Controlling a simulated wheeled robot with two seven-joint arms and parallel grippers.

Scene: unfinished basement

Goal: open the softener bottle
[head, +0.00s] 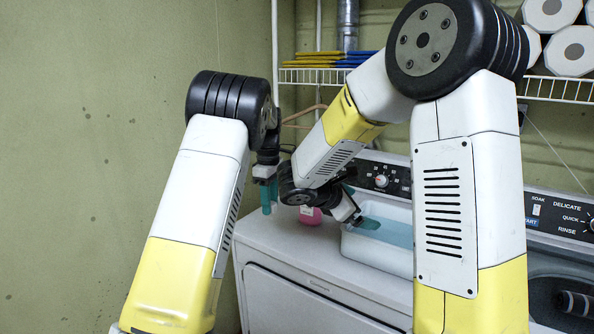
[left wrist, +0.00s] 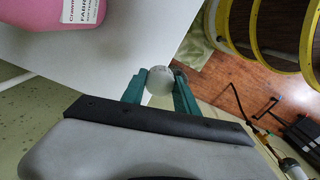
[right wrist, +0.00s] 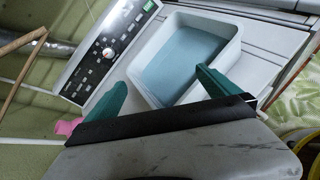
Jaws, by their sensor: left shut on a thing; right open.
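The pink softener bottle (head: 311,215) stands on the white machine top; my right arm hides its top in the head view. Its pink body and printed label show at the upper left of the left wrist view (left wrist: 80,12), and a pink bit shows in the right wrist view (right wrist: 67,127). My left gripper (head: 268,195) is left of the bottle, apart from it, shut on a small round whitish cap (left wrist: 160,84). My right gripper (right wrist: 159,78) is open and empty, right of the bottle in the head view, near the white tub.
The white tub (head: 352,247) with a blue inside sits on the machine top (head: 290,246), right of the bottle. A control panel (right wrist: 108,50) runs along the back. A wire shelf (head: 300,77) holds rolls above. The machine's left edge drops to the floor.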

